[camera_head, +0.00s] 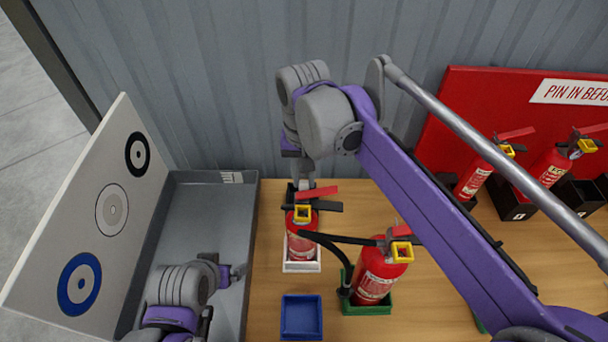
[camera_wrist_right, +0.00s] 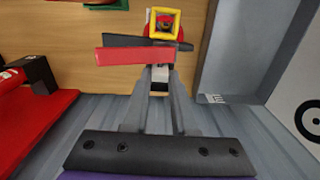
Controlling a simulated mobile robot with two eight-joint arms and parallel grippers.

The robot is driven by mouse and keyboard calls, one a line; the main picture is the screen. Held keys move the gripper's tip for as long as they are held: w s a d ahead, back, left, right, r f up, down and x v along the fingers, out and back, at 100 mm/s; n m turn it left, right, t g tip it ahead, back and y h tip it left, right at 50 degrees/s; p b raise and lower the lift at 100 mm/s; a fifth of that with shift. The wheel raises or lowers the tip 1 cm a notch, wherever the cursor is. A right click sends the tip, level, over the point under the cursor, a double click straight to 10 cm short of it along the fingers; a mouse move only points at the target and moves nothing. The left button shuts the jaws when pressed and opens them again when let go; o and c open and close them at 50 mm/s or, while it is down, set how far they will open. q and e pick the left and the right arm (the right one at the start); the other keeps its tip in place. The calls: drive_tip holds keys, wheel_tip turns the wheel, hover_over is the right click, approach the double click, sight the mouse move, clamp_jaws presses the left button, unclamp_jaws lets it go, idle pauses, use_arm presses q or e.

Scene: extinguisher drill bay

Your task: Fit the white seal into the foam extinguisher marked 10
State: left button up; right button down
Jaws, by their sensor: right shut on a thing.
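My right gripper (camera_head: 303,184) is behind the head of a red extinguisher (camera_head: 300,244) that stands upright in a white holder (camera_head: 301,267). In the right wrist view the gripper (camera_wrist_right: 159,82) is shut on a small pale piece, the white seal (camera_wrist_right: 160,73), just beside the extinguisher's red lever (camera_wrist_right: 145,55). Whether the seal is in the extinguisher is hidden. A second red extinguisher (camera_head: 374,278) with a black hose stands in a green holder (camera_head: 378,309). I cannot read a number 10 on either. My left gripper (camera_head: 236,273) is over the grey tray; its jaws are unclear.
A blue holder (camera_head: 302,316) stands empty at the front. The grey tray (camera_head: 212,210) lies left, beside a leaning white board (camera_head: 100,205) with ringed circles. More extinguishers (camera_head: 473,180) stand in black holders at right, before a red panel (camera_head: 470,95). A corrugated wall is behind.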

drive_tip(key=shift+f, duration=0.1)
idle(0.7)
drive_tip(key=c, duration=0.6)
unclamp_jaws()
drive_tip(key=shift+c, duration=0.2)
wheel_tip(320, 180, up, 11)
drive_tip(key=p, duration=0.1)
drive_tip(key=shift+f, duration=0.1)
